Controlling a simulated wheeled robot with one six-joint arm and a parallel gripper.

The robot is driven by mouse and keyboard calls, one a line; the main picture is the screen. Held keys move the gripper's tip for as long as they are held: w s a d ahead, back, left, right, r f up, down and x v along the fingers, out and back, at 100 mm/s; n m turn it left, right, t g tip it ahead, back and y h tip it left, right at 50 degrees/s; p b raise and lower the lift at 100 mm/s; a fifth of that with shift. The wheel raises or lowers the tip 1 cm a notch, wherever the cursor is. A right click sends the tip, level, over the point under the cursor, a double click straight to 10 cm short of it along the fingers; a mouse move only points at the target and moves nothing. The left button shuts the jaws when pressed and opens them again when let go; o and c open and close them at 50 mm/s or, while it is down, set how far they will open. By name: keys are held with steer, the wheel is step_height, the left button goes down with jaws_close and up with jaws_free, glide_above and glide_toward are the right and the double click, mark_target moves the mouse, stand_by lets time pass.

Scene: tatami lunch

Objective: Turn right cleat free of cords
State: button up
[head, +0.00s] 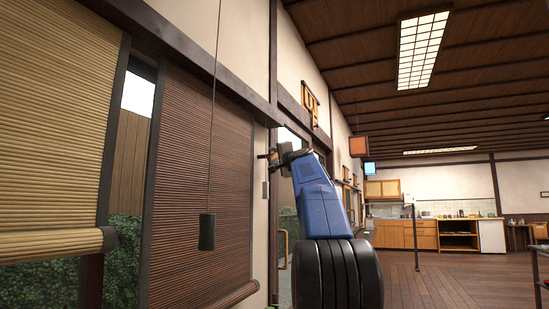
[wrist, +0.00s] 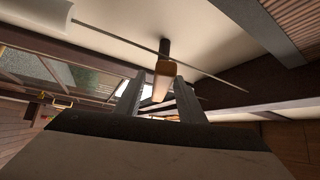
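In the wrist view the two fingers of my gripper (wrist: 160,82) stand apart. A small wooden cleat with an orange-brown face (wrist: 164,68) lies between their tips, on a dark post coming from the pale wall. I cannot tell whether the fingers press on it. A thin cord (wrist: 110,33) runs diagonally past the post; whether it touches the cleat is unclear. In the head view my gripper (head: 274,158) is at the wall post right of the brown blind, and the cleat is not clearly visible there. A small pale weight (head: 265,189) hangs just below the gripper.
A dark cord weight (head: 207,232) hangs on a long cord before the brown blind (head: 205,175). A yellowish blind (head: 55,130) is at the left. A wooden sign (head: 311,103) is on the wall above right. The floor (head: 450,280) to the right is open.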

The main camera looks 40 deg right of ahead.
steer(key=shift+c, duration=0.6)
jaws_close()
steer(key=shift+n+t, duration=0.4)
steer(key=shift+n, duration=0.2)
steer(key=shift+d+f+n+t+y, duration=0.1)
steer(key=shift+n+t+y, duration=0.95)
steer(key=shift+n, duration=0.75)
steer(key=shift+d+f+n+t+y, duration=0.1)
steer(key=shift+n+t+y, duration=0.9)
steer(key=shift+n, duration=0.8)
steer(key=n+t+y, duration=0.1)
steer(key=n+y, duration=0.7)
steer(key=n, duration=0.2)
steer(key=shift+y, duration=0.35)
steer(key=shift+r+n+g+y, duration=0.1)
steer(key=shift+n+g+y, duration=0.35)
steer(key=shift+n+y, duration=1.9)
steer(key=shift+a+n, duration=0.1)
steer(key=shift+n, duration=0.25)
